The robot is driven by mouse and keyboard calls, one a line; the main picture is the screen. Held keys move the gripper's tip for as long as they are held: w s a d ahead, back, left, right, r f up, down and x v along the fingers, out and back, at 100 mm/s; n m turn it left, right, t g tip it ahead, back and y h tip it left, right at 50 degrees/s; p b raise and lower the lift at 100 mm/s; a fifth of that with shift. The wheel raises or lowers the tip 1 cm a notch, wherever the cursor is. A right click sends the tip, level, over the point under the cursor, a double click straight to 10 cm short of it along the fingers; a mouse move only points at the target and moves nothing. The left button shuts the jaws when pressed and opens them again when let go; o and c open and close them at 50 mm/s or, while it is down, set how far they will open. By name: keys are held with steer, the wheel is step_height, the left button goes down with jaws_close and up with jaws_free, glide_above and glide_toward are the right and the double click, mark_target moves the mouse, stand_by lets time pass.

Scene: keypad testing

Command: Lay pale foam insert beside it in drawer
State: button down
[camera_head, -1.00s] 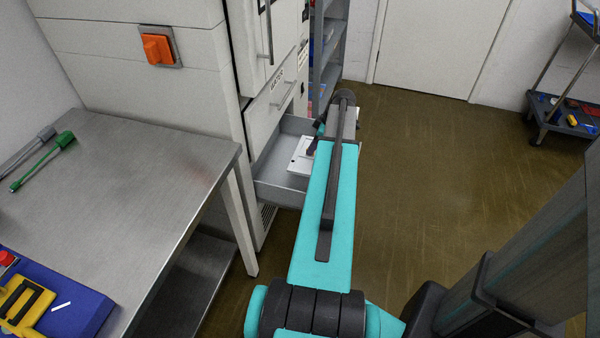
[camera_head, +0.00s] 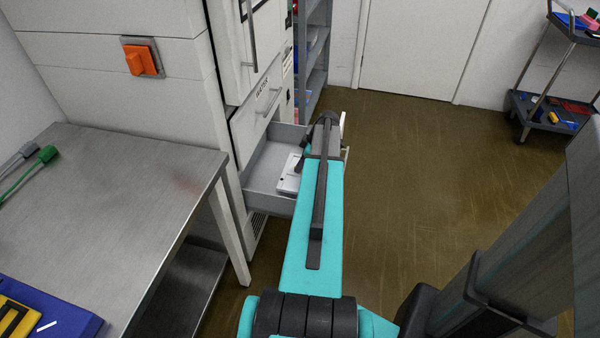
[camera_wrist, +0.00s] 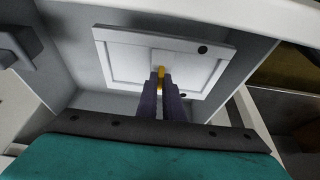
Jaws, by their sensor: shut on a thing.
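My gripper (camera_wrist: 161,84) reaches into the open drawer (camera_head: 262,170) and is shut, with a small yellow piece (camera_wrist: 161,74) showing between its dark fingertips. A flat white rectangular panel (camera_wrist: 125,62) with a raised rim and a black dot lies just beyond the fingertips in the wrist view. It also shows in the drawer in the head view (camera_head: 290,176), partly behind my arm. I take the held thing to be the pale foam insert; its outline does not stand out against the white panel. I cannot tell whether it touches the drawer floor.
A steel table (camera_head: 110,190) stands left of the drawer, with a green-handled tool (camera_head: 40,160) and a blue tray (camera_head: 60,310) on it. A white cabinet (camera_head: 180,90) holds the drawer. A trolley (camera_head: 545,110) stands far right. The brown floor on the right is clear.

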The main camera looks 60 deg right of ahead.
mark_target(300, 174)
steer(key=shift+f, duration=1.85)
steer(key=shift+f+b, duration=0.5)
steer(key=shift+f, duration=0.15)
steer(key=c, duration=1.9)
jaws_free()
steer(key=shift+r, duration=0.1)
steer(key=shift+r+p, duration=0.55)
steer(key=shift+r, duration=0.2)
steer(key=v, duration=1.1)
steer(key=shift+r, duration=0.3)
